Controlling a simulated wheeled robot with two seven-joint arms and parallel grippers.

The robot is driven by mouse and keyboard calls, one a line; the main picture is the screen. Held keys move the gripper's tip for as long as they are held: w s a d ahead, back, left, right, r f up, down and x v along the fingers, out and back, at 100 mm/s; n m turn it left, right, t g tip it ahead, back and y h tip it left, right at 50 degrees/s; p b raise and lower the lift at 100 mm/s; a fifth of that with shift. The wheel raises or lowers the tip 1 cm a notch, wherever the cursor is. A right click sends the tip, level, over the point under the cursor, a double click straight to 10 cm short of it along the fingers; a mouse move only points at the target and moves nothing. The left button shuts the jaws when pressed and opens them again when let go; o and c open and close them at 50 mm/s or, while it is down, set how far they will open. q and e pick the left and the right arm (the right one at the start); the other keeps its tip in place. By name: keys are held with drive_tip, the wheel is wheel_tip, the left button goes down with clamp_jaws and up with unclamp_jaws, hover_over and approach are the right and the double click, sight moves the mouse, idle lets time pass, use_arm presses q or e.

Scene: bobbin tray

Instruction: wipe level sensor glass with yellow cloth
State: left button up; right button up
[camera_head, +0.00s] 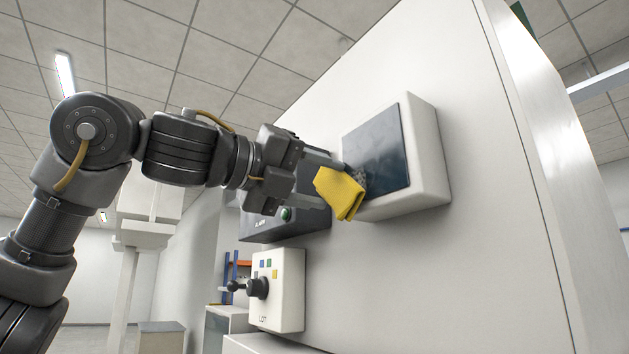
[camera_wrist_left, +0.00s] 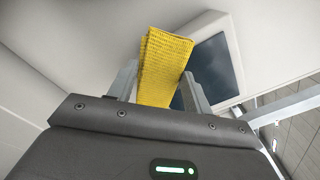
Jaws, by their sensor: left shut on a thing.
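The yellow cloth (camera_head: 339,192) is folded and held in my left gripper (camera_head: 335,183), which is shut on it. The cloth also shows between the two fingers in the left wrist view (camera_wrist_left: 164,66). The sensor glass (camera_head: 384,152) is a dark pane in a white housing (camera_head: 428,150) on the machine wall. The cloth is at the lower left edge of the glass in the head view, beside a grey smudged patch (camera_head: 359,177). I cannot tell whether the cloth touches the glass. The glass shows behind the fingers in the wrist view (camera_wrist_left: 213,68). My right gripper is not in view.
A dark box with a green button (camera_head: 286,214) is on the wall below my gripper. Below it is a white panel (camera_head: 291,300) with a black knob (camera_head: 258,287) and coloured squares. The wall (camera_head: 500,260) right of and below the housing is clear.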

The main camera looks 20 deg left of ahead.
sight(362, 180)
use_arm(q)
drive_tip(key=shift+w+d, duration=0.4)
drive_tip(key=shift+w, duration=0.1)
drive_tip(key=shift+s+d, duration=0.55)
drive_tip(key=shift+d, duration=0.05)
drive_tip(key=shift+s+d+b, duration=0.4)
drive_tip(key=shift+s+d, duration=0.45)
drive_tip(key=shift+d, duration=0.2)
drive_tip(key=shift+w+r, duration=0.1)
drive_tip(key=shift+a, duration=0.1)
drive_tip(key=shift+w+a+p, duration=0.45)
drive_tip(key=shift+w+a, duration=0.95)
drive_tip(key=shift+a, duration=0.2)
